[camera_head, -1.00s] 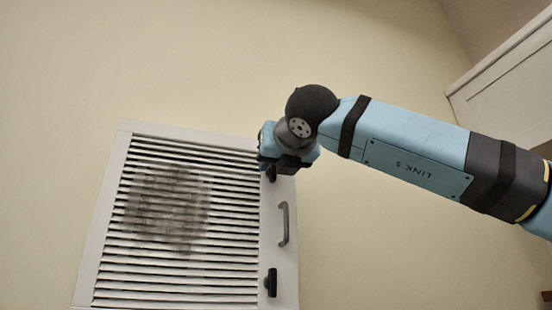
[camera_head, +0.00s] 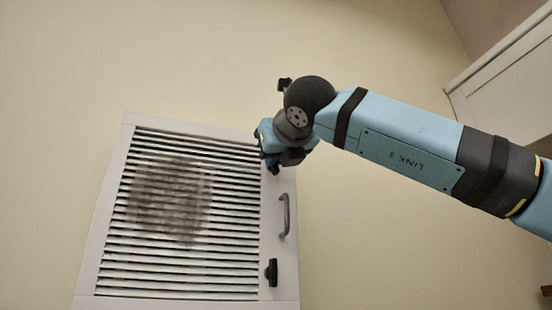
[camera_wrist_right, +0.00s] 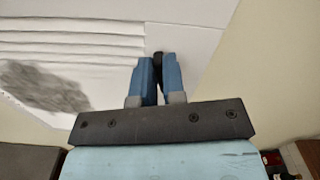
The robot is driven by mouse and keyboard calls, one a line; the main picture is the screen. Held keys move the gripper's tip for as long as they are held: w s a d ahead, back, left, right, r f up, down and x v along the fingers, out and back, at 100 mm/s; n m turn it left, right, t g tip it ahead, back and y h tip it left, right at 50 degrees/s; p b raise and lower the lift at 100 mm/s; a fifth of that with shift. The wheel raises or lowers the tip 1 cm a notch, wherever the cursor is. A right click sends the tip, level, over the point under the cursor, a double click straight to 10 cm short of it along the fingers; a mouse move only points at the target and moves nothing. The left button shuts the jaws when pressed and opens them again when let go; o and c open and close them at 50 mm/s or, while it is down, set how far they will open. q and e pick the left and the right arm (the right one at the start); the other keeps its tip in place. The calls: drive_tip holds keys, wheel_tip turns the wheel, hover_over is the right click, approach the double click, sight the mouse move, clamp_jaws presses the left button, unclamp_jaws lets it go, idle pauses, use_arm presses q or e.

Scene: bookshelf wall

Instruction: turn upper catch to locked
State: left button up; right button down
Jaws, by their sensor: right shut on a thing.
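The upper catch (camera_wrist_right: 158,57) is a small black handle on the white frame of a louvred panel (camera_head: 112,190). In the right wrist view it sits between the two blue fingers of my right gripper (camera_wrist_right: 160,72), which is shut on it. In the head view my right gripper (camera_head: 273,164) is at the panel's upper right edge and hides most of this catch. A lower black catch (camera_head: 271,272) stands upright on the same right edge. My left gripper is out of view.
A grey pull handle (camera_head: 286,215) sits on the panel's right edge between the two catches. The slats carry a dark grey smudge (camera_head: 170,200). Plain wall surrounds the panel. A white cabinet (camera_head: 510,85) is at the upper right.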

drive_tip(key=shift+s+a+f+n, duration=0.1)
drive_tip(key=shift+a+f+n, duration=0.1)
drive_tip(key=shift+n, duration=2.25)
drive_tip(key=shift+a+f+n, duration=0.1)
drive_tip(key=shift+f+n, duration=0.05)
drive_tip(key=shift+n, duration=2.25)
drive_tip(key=shift+s+a+f+n, duration=0.1)
drive_tip(key=shift+a+f+n, duration=0.1)
drive_tip(key=shift+n, duration=2.25)
drive_tip(key=c, duration=1.2)
unclamp_jaws()
drive_tip(key=shift+d, duration=0.1)
